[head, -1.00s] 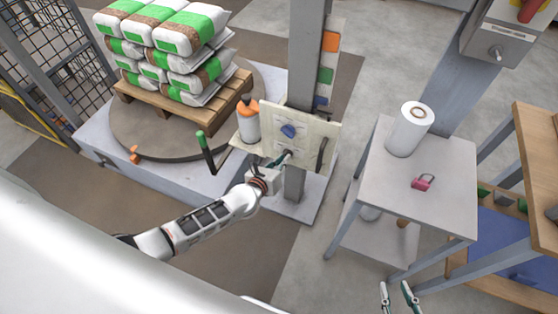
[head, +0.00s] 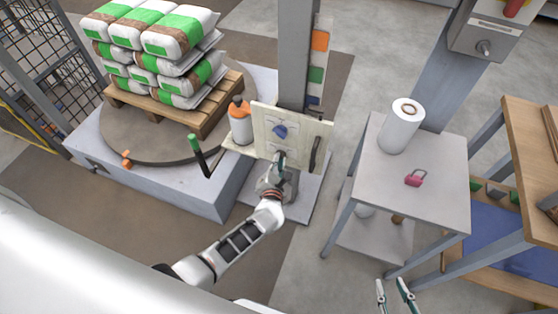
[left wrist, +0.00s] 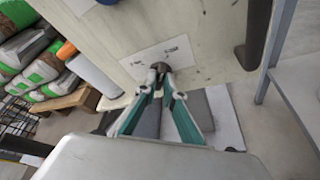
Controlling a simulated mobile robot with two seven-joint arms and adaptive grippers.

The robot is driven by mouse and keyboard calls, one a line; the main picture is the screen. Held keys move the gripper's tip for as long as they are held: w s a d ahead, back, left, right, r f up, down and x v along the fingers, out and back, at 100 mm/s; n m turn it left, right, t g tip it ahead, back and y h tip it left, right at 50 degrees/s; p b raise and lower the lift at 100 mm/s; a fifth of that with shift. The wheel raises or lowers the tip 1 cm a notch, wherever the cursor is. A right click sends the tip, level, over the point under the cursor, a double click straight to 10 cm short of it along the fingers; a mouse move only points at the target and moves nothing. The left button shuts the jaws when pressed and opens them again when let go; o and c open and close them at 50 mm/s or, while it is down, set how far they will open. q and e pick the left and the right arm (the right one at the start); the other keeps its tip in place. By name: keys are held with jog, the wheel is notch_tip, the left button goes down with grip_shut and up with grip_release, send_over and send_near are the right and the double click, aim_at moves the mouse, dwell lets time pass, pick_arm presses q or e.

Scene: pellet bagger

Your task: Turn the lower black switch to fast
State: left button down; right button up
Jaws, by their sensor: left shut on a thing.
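The lower black switch (left wrist: 159,66) is on the cream panel (head: 261,122), in front of a small white label plate with markings too small to read. My left gripper (left wrist: 161,71) is shut on this switch, with its fingertips at both sides of it. In the head view my left gripper (head: 279,158) reaches the panel from below and mostly hides the switch. A blue knob (head: 280,131) sits above it on the same panel. My right gripper (head: 394,286) is open and empty at the bottom edge, far from the panel.
A black handle (head: 315,154) stands out at the panel's right side. An orange-capped bottle (head: 240,122) stands just left of the panel, near a green-tipped lever (head: 194,143). A grey table (head: 440,200) with a white roll and a pink padlock stands to the right.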

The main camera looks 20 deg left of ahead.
pick_arm(q)
jog(key=shift+s+f+m+y+b, duration=0.1)
jog(key=shift+f+m+y+b, duration=0.1)
jog(key=shift+m+y+b, duration=0.3)
pick_arm(e)
jog(key=shift+w+a, duration=0.1)
jog(key=shift+a, duration=0.05)
jog(key=shift+w, duration=0.1)
pick_arm(q)
jog(key=shift+r, duration=0.1)
pick_arm(e)
jog(key=shift+w+r, duration=0.2)
pick_arm(q)
jog(key=c, duration=2.1)
grip_release()
jog(key=shift+c, duration=0.2)
jog(key=v, duration=0.7)
jog(key=shift+s, duration=0.25)
pick_arm(e)
jog(key=shift+s+f, duration=0.2)
jog(key=shift+s, duration=0.05)
